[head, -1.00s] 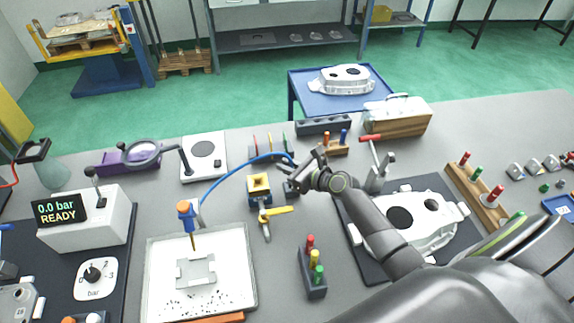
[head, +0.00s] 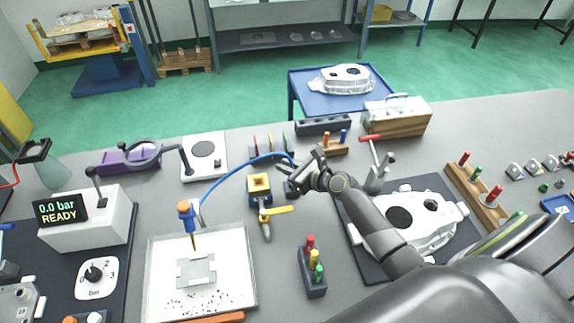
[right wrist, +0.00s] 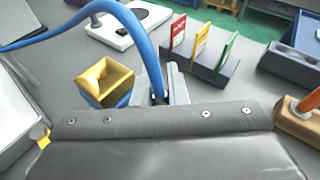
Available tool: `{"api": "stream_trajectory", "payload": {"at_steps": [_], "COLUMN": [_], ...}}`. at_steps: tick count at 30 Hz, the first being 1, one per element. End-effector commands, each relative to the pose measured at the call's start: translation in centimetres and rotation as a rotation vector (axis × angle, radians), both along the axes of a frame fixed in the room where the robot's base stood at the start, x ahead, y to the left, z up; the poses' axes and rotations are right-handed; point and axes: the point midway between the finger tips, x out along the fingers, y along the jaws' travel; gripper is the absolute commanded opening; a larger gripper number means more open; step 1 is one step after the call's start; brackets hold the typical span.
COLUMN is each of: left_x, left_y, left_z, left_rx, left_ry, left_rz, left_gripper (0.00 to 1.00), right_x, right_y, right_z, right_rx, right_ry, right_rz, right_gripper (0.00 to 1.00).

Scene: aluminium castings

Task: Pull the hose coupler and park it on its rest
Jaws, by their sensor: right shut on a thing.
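The blue hose (head: 236,170) arcs from the orange-and-blue tool (head: 187,212) standing over the white tray to my right gripper (head: 293,182). My right gripper is shut on the coupler at the hose's end, above the bench. In the right wrist view the hose (right wrist: 146,50) bends down to the grey fingers, and the gripper body hides most of the coupler. A yellow-topped blue block (head: 259,185) stands just left of the gripper, apart from it. A yellow lever (head: 277,211) sits in front of that block. I cannot tell which part is the rest. My left gripper is not in view.
A stand with red, yellow and green pegs (head: 313,285) is in front of the gripper. A casting (head: 430,232) on a dark mat and a red-handled clamp (head: 378,165) stand to the right. A rack of coloured cards (right wrist: 203,58) is behind. The pressure display (head: 60,210) reads 0.0 bar READY.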

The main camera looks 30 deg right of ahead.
Motion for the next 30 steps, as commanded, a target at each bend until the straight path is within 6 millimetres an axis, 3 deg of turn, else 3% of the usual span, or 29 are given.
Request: {"api": "stream_trajectory", "payload": {"at_steps": [30], "left_x": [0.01], "left_y": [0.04], "left_z": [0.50], "left_rx": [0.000], "left_ry": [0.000], "left_rz": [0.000], "left_gripper": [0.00], "right_x": [0.07], "right_y": [0.21], "right_z": [0.06], "right_rx": [0.060], "right_ry": [0.019], "right_rz": [-0.007], "right_gripper": [0.00]}}
